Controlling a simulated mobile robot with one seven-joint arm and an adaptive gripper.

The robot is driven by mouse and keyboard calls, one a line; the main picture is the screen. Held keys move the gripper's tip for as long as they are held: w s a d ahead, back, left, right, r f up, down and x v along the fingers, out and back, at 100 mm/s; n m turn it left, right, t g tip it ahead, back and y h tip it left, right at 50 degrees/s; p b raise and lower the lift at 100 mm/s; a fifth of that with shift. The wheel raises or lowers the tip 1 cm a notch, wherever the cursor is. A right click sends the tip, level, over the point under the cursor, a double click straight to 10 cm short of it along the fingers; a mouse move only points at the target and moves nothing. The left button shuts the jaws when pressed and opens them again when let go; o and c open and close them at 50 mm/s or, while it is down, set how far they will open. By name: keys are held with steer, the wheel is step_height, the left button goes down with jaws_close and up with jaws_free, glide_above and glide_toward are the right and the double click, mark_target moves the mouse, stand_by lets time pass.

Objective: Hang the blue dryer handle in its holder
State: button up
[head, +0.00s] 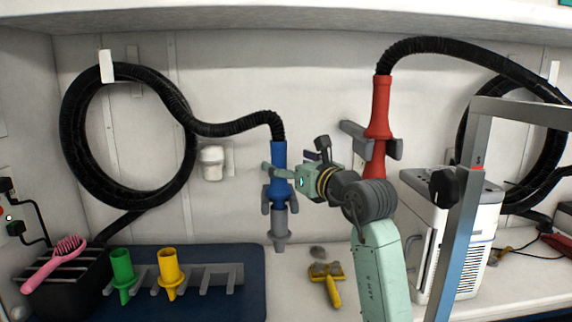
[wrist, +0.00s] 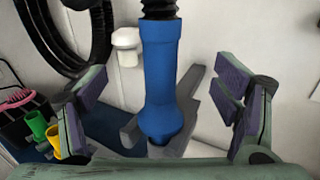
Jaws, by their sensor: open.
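The blue dryer handle (head: 279,156) hangs upright on the end of a black hose, with a grey nozzle (head: 279,226) below it. Its grey holder (head: 266,208) has prongs on both sides of the handle's lower part. In the wrist view the blue handle (wrist: 160,70) stands between the holder's prongs (wrist: 191,92); exact contact is hard to tell. My gripper (head: 282,174) is open around the handle. In the wrist view its fingers (wrist: 160,88) stand left and right of the handle, with visible gaps on both sides.
A red dryer handle (head: 380,108) sits in a similar holder to the right. A white machine (head: 425,215) and a grey metal frame (head: 462,235) stand at right. Green (head: 122,268) and yellow (head: 168,265) nozzles stand in a rack on a blue mat (head: 255,275). A yellow tool (head: 331,286) lies on the counter.

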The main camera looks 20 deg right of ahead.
steer(key=shift+s+d+b, duration=0.15)
steer(key=shift+s+b, duration=0.05)
steer(key=shift+s, duration=0.7)
steer(key=shift+s+d+b, duration=0.2)
steer(key=shift+s, duration=0.7)
steer(key=shift+s+d+b, duration=0.15)
steer(key=shift+s+b, duration=0.05)
steer(key=shift+s, duration=0.7)
